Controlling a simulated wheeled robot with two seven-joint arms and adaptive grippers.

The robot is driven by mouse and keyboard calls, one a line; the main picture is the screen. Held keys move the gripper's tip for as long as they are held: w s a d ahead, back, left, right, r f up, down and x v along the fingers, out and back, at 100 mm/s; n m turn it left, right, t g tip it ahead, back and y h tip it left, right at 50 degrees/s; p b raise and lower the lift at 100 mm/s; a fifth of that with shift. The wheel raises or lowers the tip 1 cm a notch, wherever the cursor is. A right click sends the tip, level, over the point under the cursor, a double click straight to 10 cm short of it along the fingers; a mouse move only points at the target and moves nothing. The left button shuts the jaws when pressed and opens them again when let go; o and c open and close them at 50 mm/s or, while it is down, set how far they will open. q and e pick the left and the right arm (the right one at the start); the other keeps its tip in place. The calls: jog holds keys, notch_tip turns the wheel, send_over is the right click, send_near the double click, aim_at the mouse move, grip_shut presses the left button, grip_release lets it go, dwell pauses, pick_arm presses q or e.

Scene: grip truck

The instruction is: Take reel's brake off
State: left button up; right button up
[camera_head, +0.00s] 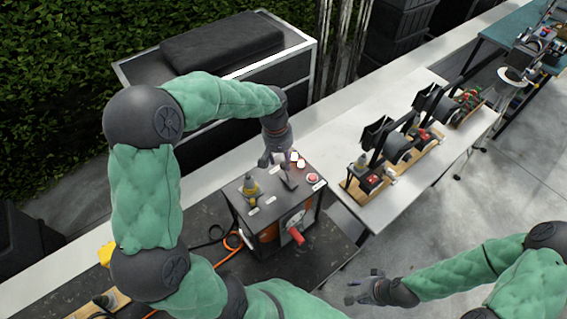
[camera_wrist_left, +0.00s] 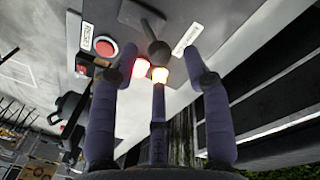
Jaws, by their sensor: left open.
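The reel (camera_head: 268,235) is a grey box with an orange side and a red crank handle (camera_head: 296,236), standing on a dark table. My left gripper (camera_head: 275,160) is over the far edge of the reel's top. In the left wrist view its spread fingers (camera_wrist_left: 158,66) are open around a dark ball knob (camera_wrist_left: 157,50) on a grey plate; contact cannot be told. A red button (camera_wrist_left: 104,47) and two glowing lamps (camera_wrist_left: 142,67) are close by. Which part is the brake is not clear.
A yellow and grey fitting (camera_head: 250,187) stands on the reel's top. An orange cable (camera_head: 234,240) lies to its left. A white table (camera_head: 420,178) with several devices stands to the right. A black-topped case (camera_head: 222,42) is behind.

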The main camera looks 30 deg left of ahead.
aim_at(283, 164)
pick_arm(q)
jog(key=shift+w+d+f+p, duration=0.15)
jog(key=shift+f+p, duration=0.15)
jog(key=shift+f, duration=1.95)
jog(key=shift+d+r, duration=0.1)
grip_shut()
